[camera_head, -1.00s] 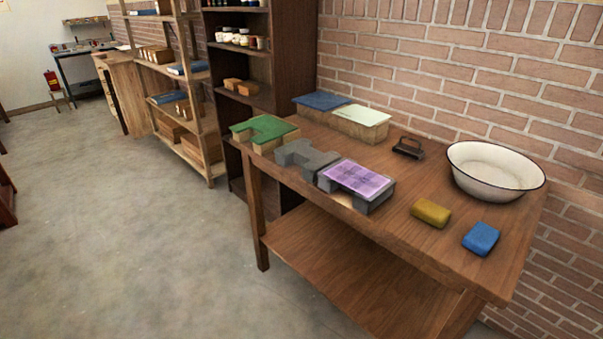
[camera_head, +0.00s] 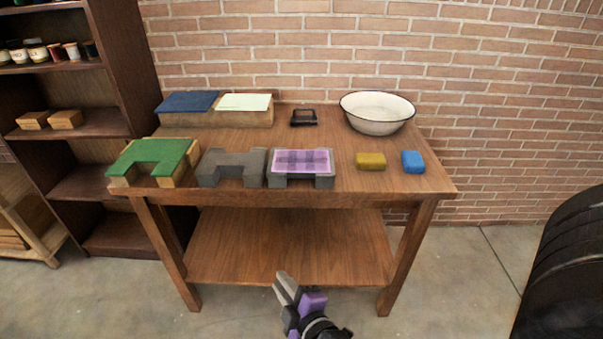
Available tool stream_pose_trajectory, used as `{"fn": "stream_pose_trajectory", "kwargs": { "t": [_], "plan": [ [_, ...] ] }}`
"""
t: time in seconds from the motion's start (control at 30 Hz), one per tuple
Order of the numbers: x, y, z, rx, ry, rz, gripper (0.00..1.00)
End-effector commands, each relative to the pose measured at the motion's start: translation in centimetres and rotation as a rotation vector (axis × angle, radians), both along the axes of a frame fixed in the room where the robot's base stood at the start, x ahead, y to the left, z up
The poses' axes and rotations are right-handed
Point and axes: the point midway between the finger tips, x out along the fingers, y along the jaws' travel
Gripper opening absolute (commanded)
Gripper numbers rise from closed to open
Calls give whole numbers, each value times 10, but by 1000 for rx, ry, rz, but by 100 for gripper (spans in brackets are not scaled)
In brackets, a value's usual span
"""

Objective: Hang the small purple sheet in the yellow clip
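A small purple sheet (camera_head: 302,161) with a pale printed pattern lies flat on a grey block (camera_head: 301,182) near the table's front edge. No yellow clip can be made out in this view. My gripper (camera_head: 287,287) shows at the bottom middle, in front of the table and apart from the sheet. A pale grey finger and a purple part show on it. I cannot tell whether its fingers are open or shut.
The wooden table (camera_head: 220,196) also holds a green-topped block (camera_head: 153,157), a grey block (camera_head: 231,167), a blue sheet (camera_head: 187,102), a pale green sheet (camera_head: 244,102), a black-handled tool (camera_head: 304,117), a white basin (camera_head: 377,112), and yellow (camera_head: 371,161) and blue (camera_head: 412,161) blocks. A dark curved shape fills the right edge.

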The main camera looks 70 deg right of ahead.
Motion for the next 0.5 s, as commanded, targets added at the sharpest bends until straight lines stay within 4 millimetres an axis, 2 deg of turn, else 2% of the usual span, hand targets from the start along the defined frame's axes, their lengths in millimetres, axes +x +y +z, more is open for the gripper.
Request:
{"fn": "stream_pose_trajectory", "kwargs": {
  "t": [0.03,0.2,0.33,0.5],
  "plan": [
    [14,-31,12,-86,21,-62,17],
    [33,-118,49,-328,120,-260,17],
    [35,-163,78,-451,174,-378,17],
    [33,-189,99,-527,209,-456,17]
  ]
}}
